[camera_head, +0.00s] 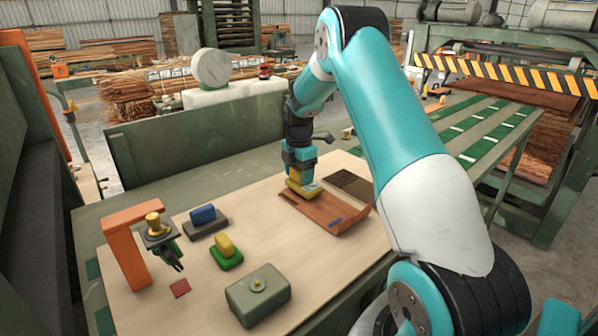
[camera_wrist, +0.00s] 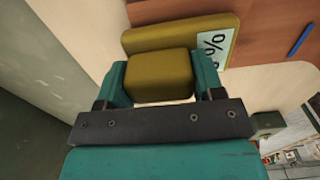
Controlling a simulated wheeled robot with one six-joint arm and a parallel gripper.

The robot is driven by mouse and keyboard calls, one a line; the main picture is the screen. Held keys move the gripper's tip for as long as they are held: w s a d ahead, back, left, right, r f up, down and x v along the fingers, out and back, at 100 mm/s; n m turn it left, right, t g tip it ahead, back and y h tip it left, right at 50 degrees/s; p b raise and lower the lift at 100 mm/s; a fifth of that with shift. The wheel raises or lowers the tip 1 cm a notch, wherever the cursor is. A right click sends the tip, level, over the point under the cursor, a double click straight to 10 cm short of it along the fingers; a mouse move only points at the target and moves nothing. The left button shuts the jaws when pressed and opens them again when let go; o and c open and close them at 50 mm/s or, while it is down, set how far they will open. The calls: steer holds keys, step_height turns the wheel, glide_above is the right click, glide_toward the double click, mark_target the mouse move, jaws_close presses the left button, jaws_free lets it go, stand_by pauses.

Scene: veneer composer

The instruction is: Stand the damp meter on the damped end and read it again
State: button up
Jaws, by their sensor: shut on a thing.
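The damp meter is a yellow block on a wider yellow base with a pale "%" label. In the head view the damp meter (camera_head: 304,189) is at the far left part of a reddish-brown veneer sheet (camera_head: 335,213). My gripper (camera_head: 300,176) is above it, shut on its raised block. In the wrist view the damp meter (camera_wrist: 178,38) sits between the teal fingers of my gripper (camera_wrist: 160,82), with the veneer sheet (camera_wrist: 270,25) beside and beneath its base. I cannot tell whether the base touches the sheet. A blue mark (camera_head: 335,222) lies on the sheet near its front edge.
A dark brown patch (camera_head: 354,185) lies behind the sheet. At left on the pale board (camera_head: 205,275) stand an orange stand (camera_head: 124,255), a blue-topped block (camera_head: 204,217), a yellow-and-green block (camera_head: 226,252) and a grey-green box (camera_head: 258,296). The board's middle is clear.

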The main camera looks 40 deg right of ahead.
steer(key=shift+f, duration=0.15)
steer(key=shift+f+b, duration=0.3)
steer(key=shift+f, duration=0.05)
steer(key=o, duration=1.1)
steer(key=shift+f, duration=0.1)
step_height(320, 180, up, 7)
steer(key=p, duration=0.5)
steer(key=shift+a, duration=0.1)
